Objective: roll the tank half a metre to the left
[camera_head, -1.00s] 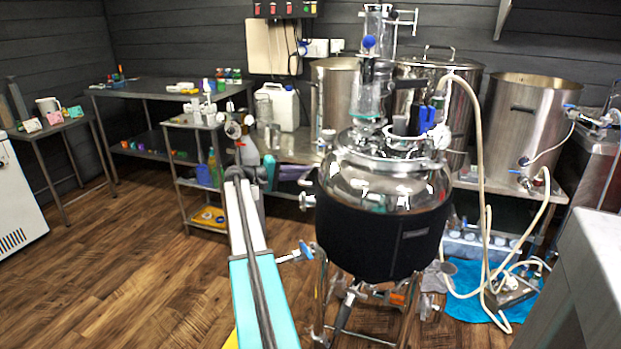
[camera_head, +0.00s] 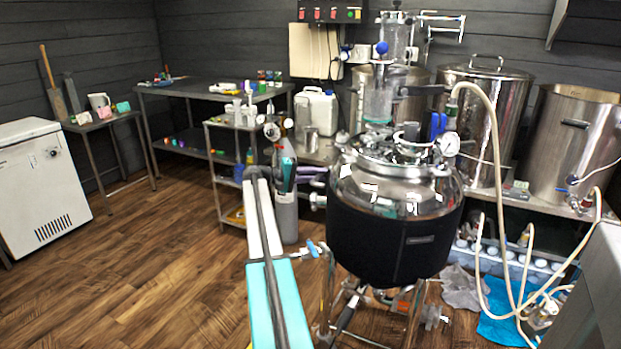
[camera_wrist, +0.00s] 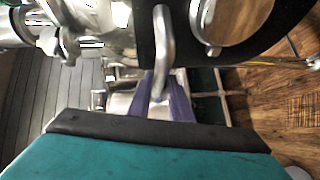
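The tank (camera_head: 380,240) is a shiny steel vessel in a black jacket, standing on steel legs right of centre in the head view. A gauge and glass fittings sit on its lid. Its black jacket and steel fittings fill the top of the wrist view. A silver loop handle (camera_wrist: 165,45) hangs down there, its end between the purple fingers of my gripper (camera_wrist: 163,100). The fingers lie close on both sides of it and look shut on it. In the head view my gripper is at the tank's left side, partly hidden; the tank's feet are cut off.
A steel table (camera_head: 210,92) and a small shelf trolley (camera_head: 225,165) stand behind at left. A white chest appliance (camera_head: 45,180) is far left. Wooden floor (camera_head: 150,250) is clear left of the tank. Hoses (camera_head: 505,240) and a blue mat (camera_head: 500,325) lie right.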

